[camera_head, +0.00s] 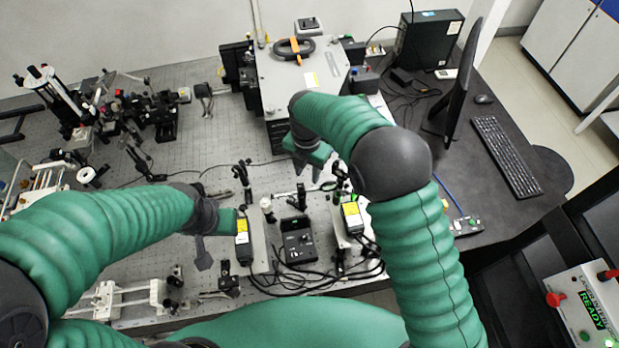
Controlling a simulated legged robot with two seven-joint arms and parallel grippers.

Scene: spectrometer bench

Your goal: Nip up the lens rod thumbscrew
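The lens rod thumbscrew is too small to make out. Several slim upright posts stand on the bench in front of the big grey instrument, among them a black post (243,180) and a white-topped post (267,207). My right gripper (308,172) points down above the bench, beside the grey instrument and behind the black control box. Its two fingertips stand apart with nothing seen between them. My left gripper (203,257) hangs left of a yellow-labelled black module (243,240). Its fingers overlap in this view, so their opening is unclear.
The large grey instrument (285,82) stands behind my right gripper. A black control box (297,242) with loose cables sits between two yellow-labelled modules, the right one (352,217) close to my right arm. Optics crowd the left bench. A monitor (460,85) and keyboard (505,155) are at right.

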